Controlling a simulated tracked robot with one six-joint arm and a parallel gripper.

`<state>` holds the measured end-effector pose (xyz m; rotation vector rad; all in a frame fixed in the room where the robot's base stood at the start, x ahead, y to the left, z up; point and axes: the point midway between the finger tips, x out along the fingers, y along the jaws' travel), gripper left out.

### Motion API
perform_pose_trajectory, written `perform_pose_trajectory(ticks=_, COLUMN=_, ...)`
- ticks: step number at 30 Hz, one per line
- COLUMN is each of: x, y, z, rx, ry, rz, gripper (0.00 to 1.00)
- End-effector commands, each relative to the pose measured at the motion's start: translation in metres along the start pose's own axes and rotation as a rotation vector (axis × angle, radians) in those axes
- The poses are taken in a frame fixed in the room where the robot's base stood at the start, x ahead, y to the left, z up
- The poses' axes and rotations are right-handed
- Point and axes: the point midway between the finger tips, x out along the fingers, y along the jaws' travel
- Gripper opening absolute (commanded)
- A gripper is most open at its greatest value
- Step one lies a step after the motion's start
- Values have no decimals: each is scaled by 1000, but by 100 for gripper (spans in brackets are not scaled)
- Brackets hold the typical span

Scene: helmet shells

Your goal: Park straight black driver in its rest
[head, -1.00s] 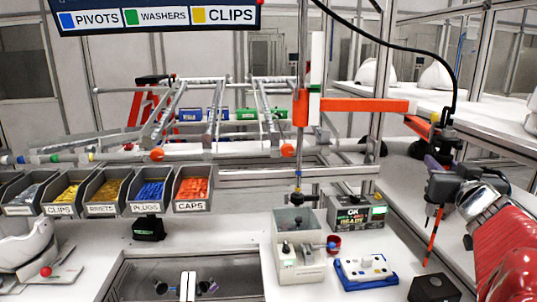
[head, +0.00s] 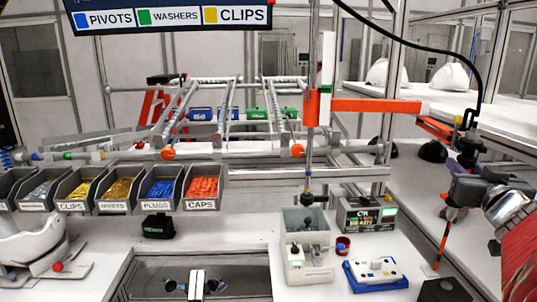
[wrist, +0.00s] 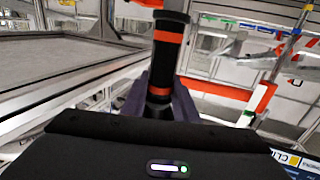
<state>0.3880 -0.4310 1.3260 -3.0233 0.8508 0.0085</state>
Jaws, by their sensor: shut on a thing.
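The straight black driver (head: 468,151) hangs upright, slightly tilted, at the right of the head view, with a black cable at its top and a thin orange-banded shaft (head: 443,241) below. My gripper (head: 462,187) is shut on its body. In the wrist view the driver (wrist: 169,55), black with orange bands, stands between the two dark fingers of my gripper (wrist: 160,103). A black block (head: 441,290), perhaps the rest, sits on the bench just below the shaft's tip. The tip looks apart from it; I cannot tell the depth.
A blue-edged white fixture (head: 375,273) and a grey box (head: 307,243) stand left of the block. A small red cup (head: 343,245) and a tester with a green display (head: 367,214) are behind. An orange bar (head: 375,105) crosses above. Part bins line the left.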

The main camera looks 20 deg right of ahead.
Motion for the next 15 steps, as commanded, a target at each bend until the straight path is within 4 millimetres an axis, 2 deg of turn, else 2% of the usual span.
perform_pose_trajectory(ticks=15, x=35, y=23, z=0, rx=0, ry=0, rz=0, gripper=0)
